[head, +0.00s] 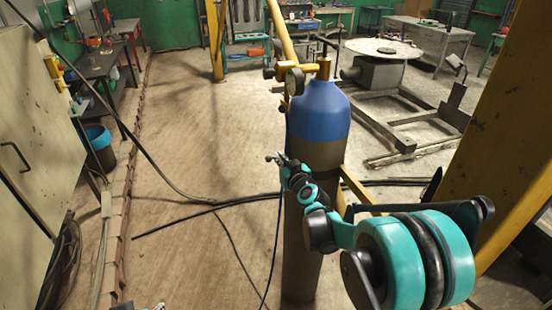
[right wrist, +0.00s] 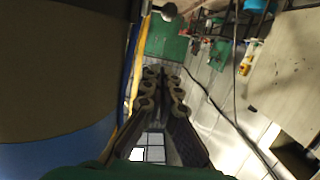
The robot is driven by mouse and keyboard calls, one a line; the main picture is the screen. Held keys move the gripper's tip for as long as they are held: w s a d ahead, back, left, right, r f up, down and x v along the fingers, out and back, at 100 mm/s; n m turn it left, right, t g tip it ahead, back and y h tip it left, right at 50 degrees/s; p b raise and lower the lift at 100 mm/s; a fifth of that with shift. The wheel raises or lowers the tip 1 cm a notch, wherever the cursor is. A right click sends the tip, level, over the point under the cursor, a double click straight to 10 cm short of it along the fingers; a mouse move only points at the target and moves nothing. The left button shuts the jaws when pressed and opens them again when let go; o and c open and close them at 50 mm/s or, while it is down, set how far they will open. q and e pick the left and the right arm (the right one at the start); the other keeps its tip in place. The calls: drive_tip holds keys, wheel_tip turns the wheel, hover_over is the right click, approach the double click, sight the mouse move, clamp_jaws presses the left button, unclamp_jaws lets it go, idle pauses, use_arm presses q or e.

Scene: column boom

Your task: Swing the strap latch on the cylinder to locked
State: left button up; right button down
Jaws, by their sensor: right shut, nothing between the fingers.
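The gas cylinder (head: 318,120) stands upright in the middle of the head view, with a blue shoulder and a dark brown body. In the right wrist view its curved side (right wrist: 60,70) fills the left. My right gripper (head: 272,157) is in front of the cylinder at its left edge, just below the blue part. In the right wrist view its fingers (right wrist: 162,75) are shut together and empty, beside the cylinder. I cannot make out the strap latch in the head view. A grey round knob (right wrist: 168,12) shows beyond the fingertips; I cannot tell whether it belongs to the latch. My left gripper is not in view.
A yellow post (head: 510,130) rises at the right, with a yellow bracket (head: 355,185) behind the cylinder. A brass valve with gauge (head: 295,80) tops the cylinder. Dark hoses (head: 200,212) lie on the floor. A pale cabinet (head: 35,120) stands left; floor between is mostly open.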

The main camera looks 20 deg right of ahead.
drive_tip(key=w+f+b, duration=0.3)
drive_tip(key=w+f, duration=0.2)
drive_tip(key=w, duration=0.4)
drive_tip(key=shift+a+f+b, duration=0.2)
drive_tip(key=shift+f+b, duration=0.1)
drive_tip(key=shift+w, duration=0.1)
drive_tip(key=shift+g+p, duration=0.3)
drive_tip(key=shift+p, duration=0.15)
